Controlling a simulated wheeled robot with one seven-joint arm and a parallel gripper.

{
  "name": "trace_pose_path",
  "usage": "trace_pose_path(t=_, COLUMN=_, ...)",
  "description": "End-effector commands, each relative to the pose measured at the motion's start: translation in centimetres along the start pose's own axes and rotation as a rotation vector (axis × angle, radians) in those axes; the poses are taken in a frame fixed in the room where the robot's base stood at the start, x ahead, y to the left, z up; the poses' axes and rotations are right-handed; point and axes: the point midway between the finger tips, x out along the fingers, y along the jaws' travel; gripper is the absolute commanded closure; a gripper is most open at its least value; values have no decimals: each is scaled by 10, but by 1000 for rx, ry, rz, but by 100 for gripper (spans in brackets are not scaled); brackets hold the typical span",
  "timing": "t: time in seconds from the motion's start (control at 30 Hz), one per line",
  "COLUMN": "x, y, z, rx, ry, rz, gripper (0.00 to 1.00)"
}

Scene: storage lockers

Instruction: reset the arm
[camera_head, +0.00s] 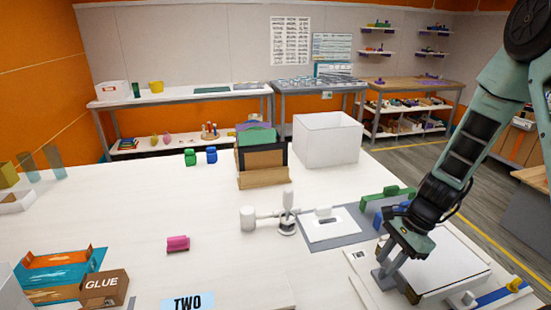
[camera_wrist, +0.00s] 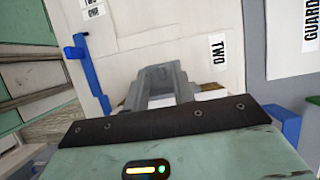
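My gripper (camera_head: 394,286) hangs at the lower right of the head view, low over the white table beside a white panel-like board (camera_head: 445,268). In the wrist view, its grey fingers (camera_wrist: 162,76) point toward a white surface with a label reading TWO (camera_wrist: 218,52). The fingers look close together at the far end, but whether they meet is unclear. I see nothing clearly held between them. My arm comes down from the upper right, bent at the wrist.
A blue bar (camera_wrist: 88,72) is left of the fingers and a blue block (camera_wrist: 281,122) right. On the table (camera_head: 215,215) are a pink block (camera_head: 178,243), a white mallet-like object (camera_head: 248,218), a GLUE box (camera_head: 104,288) and a white bin (camera_head: 328,140). The table's left middle is clear.

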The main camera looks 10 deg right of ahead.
Motion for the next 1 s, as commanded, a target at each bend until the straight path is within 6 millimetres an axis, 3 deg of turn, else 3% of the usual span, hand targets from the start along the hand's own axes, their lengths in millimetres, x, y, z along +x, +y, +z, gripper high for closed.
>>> trace_pose_path(t=0.07, x=-3, y=-2, z=11, rx=-49, ry=2, rz=5, gripper=75)
trace_pose_path(t=0.17, x=-10, y=-3, z=44, rx=-210, ry=9, rz=24, gripper=75)
trace_pose_path(t=0.27, x=-22, y=4, z=103, rx=-508, ry=23, rz=65, gripper=75)
trace_pose_path(t=0.4, x=-39, y=39, z=189, rx=-1019, ry=53, rz=146, gripper=75)
trace_pose_path(t=0.53, x=-53, y=86, z=245, rx=-1475, ry=90, rz=231, gripper=75)
trace_pose_path(t=0.6, x=-60, y=111, z=264, rx=-1690, ry=115, rz=273, gripper=75)
trace_pose_path(t=0.73, x=-70, y=147, z=284, rx=-1989, ry=157, rz=336, gripper=75)
trace_pose_path(t=0.83, x=-75, y=162, z=289, rx=-2122, ry=181, rz=366, gripper=75)
trace_pose_path(t=1.0, x=-78, y=169, z=291, rx=-2190, ry=193, rz=384, gripper=75)
